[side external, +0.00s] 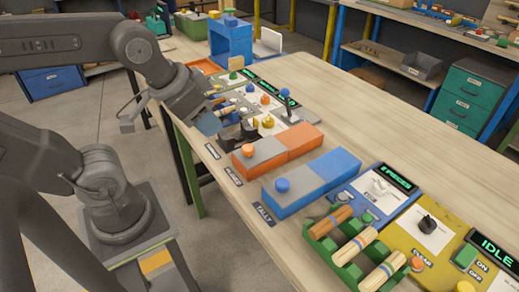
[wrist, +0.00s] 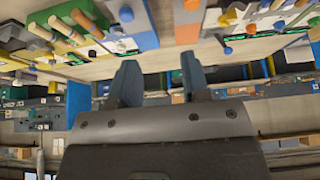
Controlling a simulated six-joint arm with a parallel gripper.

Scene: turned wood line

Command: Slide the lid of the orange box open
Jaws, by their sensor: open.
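The orange box (side external: 302,138) sits on the wooden bench in the side view. A grey lid (side external: 266,155) with a round orange knob (side external: 248,151) covers its left part, and the right part shows orange. In the wrist view an orange block (wrist: 187,30), which looks like the same box, shows at the top beyond the fingers. My gripper (side external: 208,123) is up and left of the box in the side view, apart from the knob. The wrist view shows its two blue fingers (wrist: 160,82) spread with nothing between them.
A blue box (side external: 331,170) with a grey lid and blue knob lies beside the orange box. A green rack (side external: 347,262) of wooden rods and a yellow panel (side external: 421,235) stand nearer. A dark stand (side external: 236,136) is close to my gripper. The bench's right side (side external: 400,140) is clear.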

